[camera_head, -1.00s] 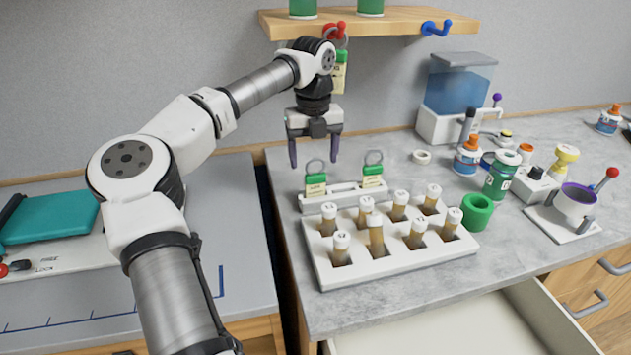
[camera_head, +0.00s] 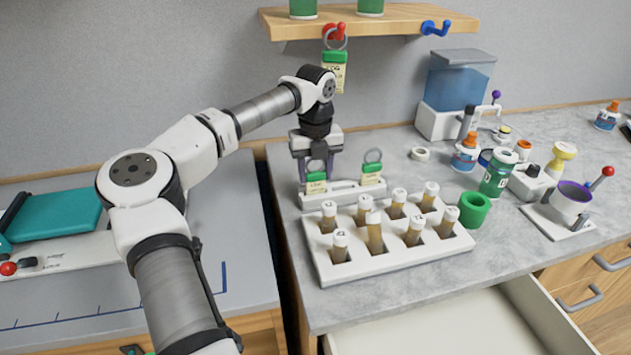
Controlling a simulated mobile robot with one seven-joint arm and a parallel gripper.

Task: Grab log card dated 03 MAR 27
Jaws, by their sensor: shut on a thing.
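My gripper (camera_head: 316,172) is lowered at the left end of a white card holder (camera_head: 343,193) on the grey counter. Its fingers are shut on the left log card (camera_head: 316,187), which has a green top, a pale label and a ring. The card is still at the holder. A second log card (camera_head: 371,176) of the same kind stands at the holder's right end. A third log card (camera_head: 334,74) hangs by its ring from the red hook (camera_head: 334,32) under the shelf. The dates are too small to read.
A white rack (camera_head: 386,262) with several capped brown tubes stands just in front of the holder. A green ring-shaped cup (camera_head: 474,210) and several bottles are to the right. The wooden shelf (camera_head: 400,24) overhangs behind. An open drawer (camera_head: 450,325) lies below the counter.

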